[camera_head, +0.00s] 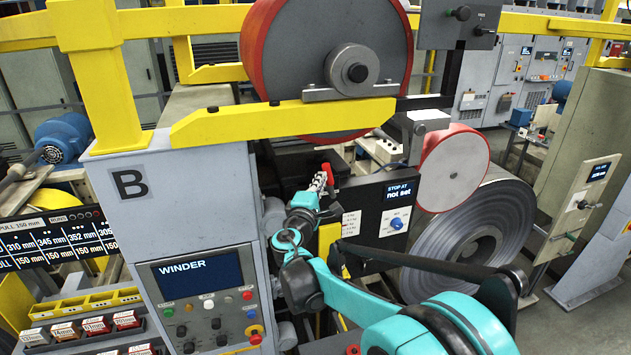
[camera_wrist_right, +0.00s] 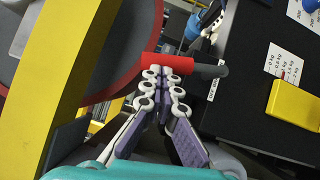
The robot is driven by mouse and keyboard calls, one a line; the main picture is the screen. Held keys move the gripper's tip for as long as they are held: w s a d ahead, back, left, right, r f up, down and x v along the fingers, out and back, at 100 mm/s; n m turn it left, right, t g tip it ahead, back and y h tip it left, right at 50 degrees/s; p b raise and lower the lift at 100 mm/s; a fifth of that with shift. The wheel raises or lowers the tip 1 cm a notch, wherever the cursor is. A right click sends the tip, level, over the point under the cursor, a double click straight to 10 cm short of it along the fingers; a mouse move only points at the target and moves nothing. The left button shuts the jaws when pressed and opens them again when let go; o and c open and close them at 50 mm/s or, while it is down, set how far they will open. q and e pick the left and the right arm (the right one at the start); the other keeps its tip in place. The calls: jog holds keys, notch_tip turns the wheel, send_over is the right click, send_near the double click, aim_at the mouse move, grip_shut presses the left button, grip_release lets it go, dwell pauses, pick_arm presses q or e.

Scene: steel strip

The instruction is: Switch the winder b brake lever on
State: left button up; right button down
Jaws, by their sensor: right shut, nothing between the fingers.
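The winder marked B (camera_head: 190,205) stands left of centre, with its WINDER panel (camera_head: 205,300) on the front. A lever with a red grip (camera_wrist_right: 168,66) and a dark grey end (camera_wrist_right: 211,71) lies across the tip of my right gripper (camera_wrist_right: 163,78) in the right wrist view. The fingers are shut with nothing between them, close to or touching the red grip; I cannot tell which. In the head view the red grip (camera_head: 326,169) shows just above the right gripper (camera_head: 319,180). The lever's pivot and its marked position are not readable. My left gripper is not in view.
A black box with a STOP AT panel (camera_head: 398,207) is right of my gripper. A yellow beam (camera_head: 270,118) and a large red-rimmed roll (camera_head: 320,60) are above. A steel coil (camera_head: 465,235) stands at right. Small boxes (camera_head: 95,325) sit at lower left.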

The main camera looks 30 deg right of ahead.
jog(key=shift+s+d+r+m+g+y+p, duration=0.2)
jog(key=shift+d+r+m+g+y+p, duration=0.15)
jog(key=shift+d+r+m+p, duration=0.3)
jog(key=shift+s+d+m+g+y+p, duration=0.15)
jog(key=shift+d+m+g+y, duration=0.2)
jog(key=shift+d+m, duration=0.4)
jog(key=shift+s+d+m+g+y+p, duration=0.2)
jog(key=shift+d+m+y, duration=0.3)
jog(key=shift+d, duration=0.35)
jog(key=shift+s+d+m+g+y+p, duration=0.2)
jog(key=shift+d+m+y, duration=0.1)
jog(key=shift+d+m, duration=0.45)
jog(key=shift+d, duration=0.15)
